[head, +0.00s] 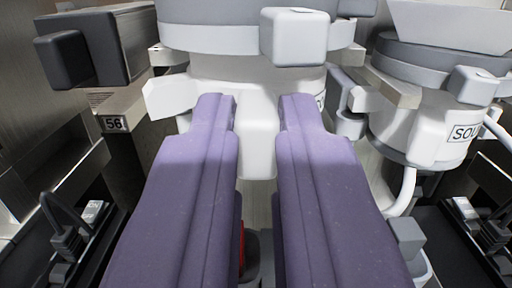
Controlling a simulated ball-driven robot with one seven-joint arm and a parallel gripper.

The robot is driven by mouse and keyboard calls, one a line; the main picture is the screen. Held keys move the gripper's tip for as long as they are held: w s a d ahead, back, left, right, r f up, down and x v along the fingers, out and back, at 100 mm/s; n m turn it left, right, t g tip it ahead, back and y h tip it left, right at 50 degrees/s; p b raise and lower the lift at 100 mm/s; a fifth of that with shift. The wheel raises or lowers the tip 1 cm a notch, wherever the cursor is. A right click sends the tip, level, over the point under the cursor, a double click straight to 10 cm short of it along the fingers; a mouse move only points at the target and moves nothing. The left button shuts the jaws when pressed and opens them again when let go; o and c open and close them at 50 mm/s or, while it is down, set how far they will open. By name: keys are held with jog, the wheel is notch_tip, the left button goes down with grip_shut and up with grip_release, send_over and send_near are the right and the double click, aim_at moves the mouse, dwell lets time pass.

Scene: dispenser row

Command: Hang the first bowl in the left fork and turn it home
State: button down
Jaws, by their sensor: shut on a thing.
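My gripper (257,112) has two purple fingers reaching up the middle of the head view. They are shut on a white block-shaped grip on the front of the white bowl (205,90). The bowl is under the white and grey head of the left dispenser (225,38), with a white block on the head's front. Grey-beige fork arms (168,56) show beside the bowl at left and right. Whether the bowl rests in the fork or is turned home, I cannot tell. The fingers hide part of the bowl's lower front.
A second dispenser (440,62) with a white bowl (415,128) labelled "SOU" stands close on the right. A dark box (95,45) juts out at upper left, above a "56" label (114,124). A red thing (242,245) shows partly below, between the fingers.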

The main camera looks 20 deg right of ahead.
jog(key=shift+x, duration=1.45)
jog(key=shift+f+b, duration=0.15)
jog(key=shift+b, duration=0.25)
jog(key=shift+f, duration=0.1)
jog(key=shift+a+h, duration=0.15)
jog(key=shift+h, duration=0.15)
jog(key=shift+w+a+m+g+h+p, duration=0.15)
jog(key=shift+m+g+h+p, duration=0.15)
jog(key=shift+m+h, duration=0.2)
jog(key=shift+w+a+m+g+h+p, duration=0.1)
jog(key=shift+a+m+g+h+p, duration=0.1)
jog(key=shift+m+g+h, duration=0.3)
